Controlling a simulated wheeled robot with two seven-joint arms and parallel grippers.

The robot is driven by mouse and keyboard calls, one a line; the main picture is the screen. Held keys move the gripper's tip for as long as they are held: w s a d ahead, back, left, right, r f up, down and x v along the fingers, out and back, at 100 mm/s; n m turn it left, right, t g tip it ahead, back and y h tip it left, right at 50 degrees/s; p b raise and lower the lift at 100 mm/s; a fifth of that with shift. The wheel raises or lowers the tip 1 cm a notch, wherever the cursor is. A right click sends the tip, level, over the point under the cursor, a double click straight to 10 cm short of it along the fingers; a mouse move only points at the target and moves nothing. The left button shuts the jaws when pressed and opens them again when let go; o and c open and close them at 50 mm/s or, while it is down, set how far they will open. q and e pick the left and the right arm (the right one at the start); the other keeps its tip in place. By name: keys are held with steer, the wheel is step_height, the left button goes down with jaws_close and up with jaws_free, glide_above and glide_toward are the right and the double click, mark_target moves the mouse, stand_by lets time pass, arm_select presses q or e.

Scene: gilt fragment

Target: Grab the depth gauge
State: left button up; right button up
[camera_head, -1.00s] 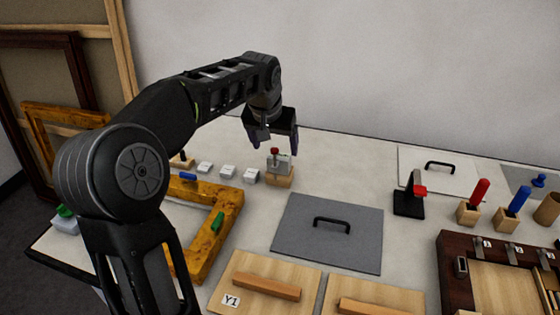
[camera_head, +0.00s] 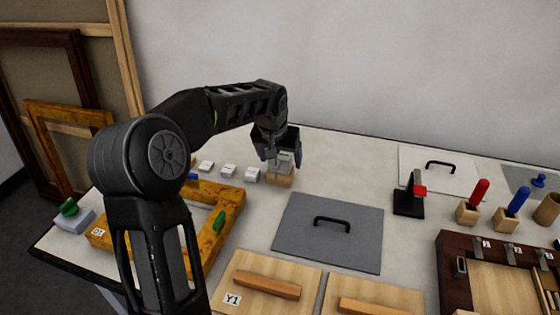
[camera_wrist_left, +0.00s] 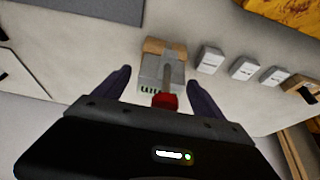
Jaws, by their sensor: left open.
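The depth gauge (camera_head: 286,167), a grey body with a slim rod and a red knob, stands upright in a wooden block (camera_head: 280,181) near the back of the table. The gauge also shows in the left wrist view (camera_wrist_left: 150,72), with its red knob (camera_wrist_left: 165,101) towards my palm. My left gripper (camera_head: 283,159) is open above the gauge, with its fingers (camera_wrist_left: 159,78) on either side of it and gaps between. The gripper hides the knob in the head view. My right gripper is not in view.
Several small pale blocks (camera_head: 229,171) stand in a row left of the gauge. A gilt frame corner (camera_head: 228,213) lies nearer. A grey plate with a black handle (camera_head: 350,245) lies front right. A black stand with a red part (camera_head: 409,202) is further right.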

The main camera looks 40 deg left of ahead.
arm_select(q)
steer(key=shift+w+f, duration=0.1)
steer(key=shift+f, duration=0.15)
stand_by(0.4)
steer(key=c, duration=1.6)
